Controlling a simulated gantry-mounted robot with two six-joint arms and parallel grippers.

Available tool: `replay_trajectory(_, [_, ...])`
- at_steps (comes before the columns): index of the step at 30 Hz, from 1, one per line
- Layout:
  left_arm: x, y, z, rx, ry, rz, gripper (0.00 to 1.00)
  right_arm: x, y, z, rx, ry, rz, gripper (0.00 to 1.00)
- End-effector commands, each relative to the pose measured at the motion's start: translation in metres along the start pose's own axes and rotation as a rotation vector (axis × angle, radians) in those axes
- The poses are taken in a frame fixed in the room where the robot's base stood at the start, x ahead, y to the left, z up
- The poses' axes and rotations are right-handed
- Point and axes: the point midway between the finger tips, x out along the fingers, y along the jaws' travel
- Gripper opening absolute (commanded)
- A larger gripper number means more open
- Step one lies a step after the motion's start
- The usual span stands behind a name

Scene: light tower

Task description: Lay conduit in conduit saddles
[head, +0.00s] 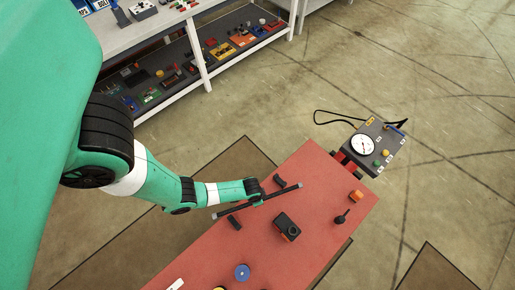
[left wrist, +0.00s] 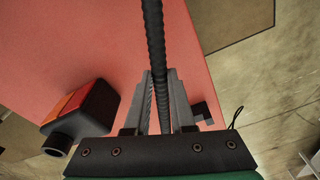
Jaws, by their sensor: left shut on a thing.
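The conduit is a thin dark ribbed rod (head: 283,191) with light ends, slanting over the red bench in the head view. My left gripper (head: 257,199) is shut on it near its middle. In the left wrist view the conduit (left wrist: 154,30) runs up between the two grey fingers of the gripper (left wrist: 159,80). Two small dark blocks, which look like the saddles, are on the bench: one (head: 280,179) beyond the conduit and one (head: 235,222) on its near side. A dark piece (left wrist: 207,110) shows beside the fingers. Whether the conduit touches either block is unclear. My right gripper is out of view.
The red bench (head: 325,195) carries a black box with an orange part (head: 287,227), an orange block (head: 356,196), a dark knobbed piece (head: 341,216) and a blue disc (head: 242,272). A gauge panel (head: 362,146) stands at its far end. Shelving (head: 205,60) is behind.

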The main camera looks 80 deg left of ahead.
Motion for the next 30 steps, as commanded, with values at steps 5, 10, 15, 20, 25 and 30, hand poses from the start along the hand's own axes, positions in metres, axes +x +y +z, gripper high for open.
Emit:
replay_trajectory(5, [0.011, -0.006, 0.003, -0.004, 0.0, -0.001, 0.0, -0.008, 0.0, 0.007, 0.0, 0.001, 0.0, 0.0])
replay_trajectory(10, [0.038, -0.005, 0.005, 0.0, 0.0, 0.0, 0.0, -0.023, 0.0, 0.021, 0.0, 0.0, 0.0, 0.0])
replay_trajectory(15, [0.035, -0.005, 0.005, 0.0, 0.001, 0.0, 0.0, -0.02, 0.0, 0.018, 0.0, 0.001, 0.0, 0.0])
replay_trajectory(20, [0.038, -0.005, 0.006, -0.001, 0.0, 0.0, 0.0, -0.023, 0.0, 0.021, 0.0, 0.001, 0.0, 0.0])
replay_trajectory(25, [0.038, -0.005, 0.006, -0.001, 0.0, 0.0, 0.44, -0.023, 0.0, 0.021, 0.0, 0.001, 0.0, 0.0])
replay_trajectory(30, [0.038, -0.005, 0.006, -0.001, 0.0, 0.0, 0.52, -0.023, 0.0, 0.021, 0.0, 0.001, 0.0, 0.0])
